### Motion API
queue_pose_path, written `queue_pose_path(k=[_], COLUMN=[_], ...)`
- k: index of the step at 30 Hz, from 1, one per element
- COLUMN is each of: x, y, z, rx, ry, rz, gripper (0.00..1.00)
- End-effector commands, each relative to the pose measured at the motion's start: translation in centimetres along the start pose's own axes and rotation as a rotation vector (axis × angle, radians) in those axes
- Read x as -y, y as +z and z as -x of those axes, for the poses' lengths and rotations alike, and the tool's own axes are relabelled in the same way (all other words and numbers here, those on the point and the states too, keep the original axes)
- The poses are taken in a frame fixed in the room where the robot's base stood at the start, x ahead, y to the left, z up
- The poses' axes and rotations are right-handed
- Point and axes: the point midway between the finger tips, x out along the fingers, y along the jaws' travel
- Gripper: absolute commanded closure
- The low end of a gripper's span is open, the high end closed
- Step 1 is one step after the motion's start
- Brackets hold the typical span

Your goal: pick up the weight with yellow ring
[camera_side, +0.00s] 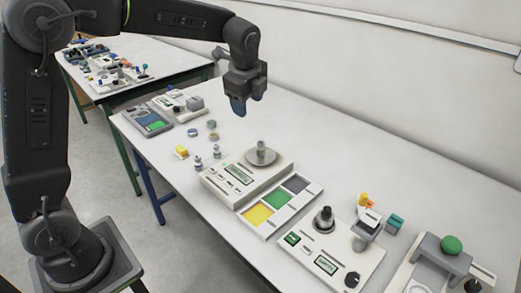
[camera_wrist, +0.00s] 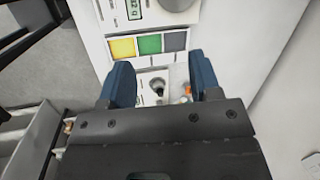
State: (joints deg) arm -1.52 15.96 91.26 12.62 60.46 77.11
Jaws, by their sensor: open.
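My gripper (camera_side: 240,106) is open and empty, pointing down well above the table; in the wrist view its two dark blue fingers (camera_wrist: 162,84) stand apart. Two small metal weights stand beside the scale, one at the front (camera_side: 198,163) and one behind it (camera_side: 217,152). Another metal weight (camera_side: 261,149) stands on the round pan of the scale (camera_side: 218,190). I cannot make out a yellow ring on any of them. A dark knobbed piece (camera_side: 325,216) stands on a second device (camera_side: 334,248); it also shows between my fingers in the wrist view (camera_wrist: 157,87).
A tray with yellow, green and grey squares (camera_side: 258,230) lies beside the scale. A yellow block (camera_side: 181,152), small rings (camera_side: 212,136) and a grey device (camera_side: 150,123) are farther left. Coloured pieces and a green-knobbed device (camera_side: 451,245) are at right. A wall runs behind.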

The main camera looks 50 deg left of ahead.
Motion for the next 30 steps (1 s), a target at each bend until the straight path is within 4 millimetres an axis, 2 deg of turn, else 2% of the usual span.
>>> queue_pose_path(k=[1, 3, 6, 9, 15, 24, 30], x=[1.5, 3.1, 4.8, 5.7, 6.3, 5.7, 5.5], y=[-0.2, -0.3, -0.5, -0.6, -0.6, -0.1, 0.1], z=[-2.1, -4.3, -7.2, -9.2, -11.4, -16.8, -18.9], rx=[0.016, 0.034, 0.052, 0.062, 0.068, 0.067, 0.068], ry=[0.023, 0.047, 0.076, 0.098, 0.116, 0.116, 0.114], rz=[-0.093, -0.224, -0.381, -0.489, -0.57, -0.57, -0.569], gripper=[0.42, 0.42, 0.42, 0.42, 0.42, 0.42, 0.42])
